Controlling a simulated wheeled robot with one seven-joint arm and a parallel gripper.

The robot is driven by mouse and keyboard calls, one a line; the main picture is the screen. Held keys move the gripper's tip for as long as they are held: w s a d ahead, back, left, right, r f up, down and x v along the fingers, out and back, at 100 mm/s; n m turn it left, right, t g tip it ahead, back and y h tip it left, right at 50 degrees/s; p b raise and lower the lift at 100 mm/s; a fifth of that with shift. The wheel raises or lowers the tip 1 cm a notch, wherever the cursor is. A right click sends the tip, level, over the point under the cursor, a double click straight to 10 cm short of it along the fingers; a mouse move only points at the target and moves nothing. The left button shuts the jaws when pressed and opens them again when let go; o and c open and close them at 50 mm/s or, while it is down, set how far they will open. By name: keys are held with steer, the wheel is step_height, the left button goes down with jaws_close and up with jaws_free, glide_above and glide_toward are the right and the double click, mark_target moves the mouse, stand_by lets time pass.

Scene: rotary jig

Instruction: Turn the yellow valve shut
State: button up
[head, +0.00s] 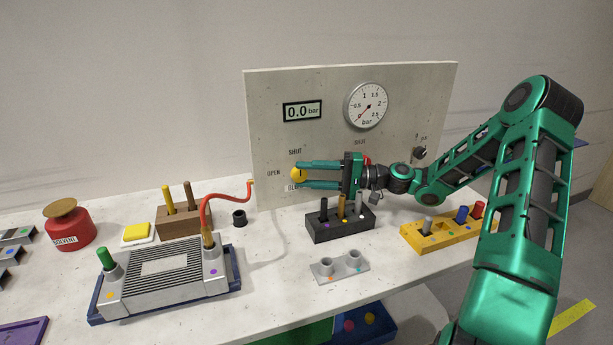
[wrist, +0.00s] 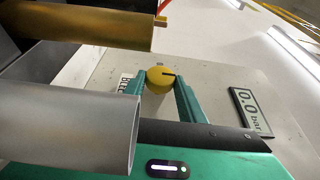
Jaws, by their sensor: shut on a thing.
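The yellow valve (head: 298,174) is a round knob low on the left side of the upright panel (head: 420,90). The word SHUT stands above it, OPEN to its left, and a partly covered label below it. My gripper (head: 300,175) reaches in from the right, its two teal fingers shut on the valve, one above and one below. In the wrist view the valve (wrist: 158,83) sits between the fingertips (wrist: 160,82), with a dark line on its face pointing right in that picture. I cannot tell which label the line faces.
The panel's display (head: 302,110) reads 0.0 bar, and the dial gauge (head: 366,106) needle is low. A black block (head: 340,225) with upright pegs stands below my gripper. A yellow rack (head: 440,234), a grey unit (head: 165,275) with a red hose (head: 220,196), and a solvent can (head: 68,228) occupy the bench.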

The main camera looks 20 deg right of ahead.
steer(key=shift+d+f, duration=0.15)
steer(key=shift+f, duration=0.1)
steer(key=o, duration=1)
steer(key=shift+r, duration=0.1)
steer(key=shift+o, duration=0.7)
steer(key=r, duration=0.4)
steer(key=shift+a+r, duration=0.15)
steer(key=shift+a, duration=0.1)
steer(key=o, duration=0.6)
steer(key=a+r, duration=0.1)
steer(key=s+a, duration=0.1)
steer(key=a, duration=0.1)
steer(key=s+a+r, duration=0.1)
steer(key=shift+s+a+r, duration=0.1)
steer(key=shift+a+r, duration=0.1)
steer(key=shift+r, duration=0.15)
steer(key=s+a+r, duration=0.2)
steer(key=a, duration=0.1)
steer(key=a+r, duration=0.1)
steer(key=shift+s+a, duration=0.2)
steer(key=shift+s, duration=0.2)
steer(key=c, duration=0.7)
steer(key=shift+s+a+r, duration=0.3)
steer(key=shift+a+r, duration=0.15)
steer(key=shift+a, duration=0.1)
